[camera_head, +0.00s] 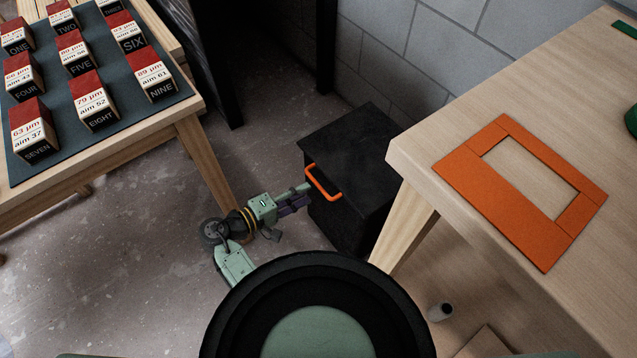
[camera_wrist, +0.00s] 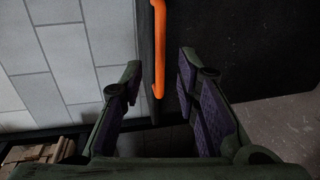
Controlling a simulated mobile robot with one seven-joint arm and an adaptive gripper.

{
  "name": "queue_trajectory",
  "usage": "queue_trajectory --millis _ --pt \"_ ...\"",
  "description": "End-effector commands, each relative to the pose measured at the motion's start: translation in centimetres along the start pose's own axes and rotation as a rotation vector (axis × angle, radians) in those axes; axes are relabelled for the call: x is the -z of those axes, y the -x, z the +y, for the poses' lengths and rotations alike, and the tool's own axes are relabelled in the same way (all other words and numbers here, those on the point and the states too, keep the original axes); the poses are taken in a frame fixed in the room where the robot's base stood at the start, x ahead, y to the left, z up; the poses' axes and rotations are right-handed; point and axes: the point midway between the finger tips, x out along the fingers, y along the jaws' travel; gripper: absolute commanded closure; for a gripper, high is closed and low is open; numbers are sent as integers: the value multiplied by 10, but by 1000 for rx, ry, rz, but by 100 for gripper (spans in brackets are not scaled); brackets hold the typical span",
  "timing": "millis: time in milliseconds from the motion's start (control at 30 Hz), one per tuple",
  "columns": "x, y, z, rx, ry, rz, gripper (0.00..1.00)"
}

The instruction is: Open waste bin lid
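The waste bin is a black box (camera_head: 345,222) on the floor between the two tables. Its black lid (camera_head: 358,145) looks closed. An orange bar handle (camera_head: 321,184) sits on the bin's near left side, at the lid's edge. My gripper (camera_head: 304,190) is right at the handle. In the wrist view the handle (camera_wrist: 157,50) runs down between the two fingers of my gripper (camera_wrist: 160,66). The fingers stand apart, with a gap on both sides of the handle, and hold nothing.
A wooden table (camera_head: 420,150) with an orange frame (camera_head: 465,182) stands close on the bin's right. On the left, another table (camera_head: 110,150) holds a dark mat with several labelled blocks. A grey block wall (camera_head: 390,60) is behind the bin. Open floor (camera_head: 120,270) lies at the lower left.

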Motion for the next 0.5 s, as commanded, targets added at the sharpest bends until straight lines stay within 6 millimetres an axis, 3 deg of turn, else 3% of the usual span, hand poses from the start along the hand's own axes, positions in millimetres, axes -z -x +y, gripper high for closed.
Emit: queue_trajectory --millis 233,500 --pt "0 -45 1 2 0 -2 71" --pt "0 -64 0 2 0 1 71"
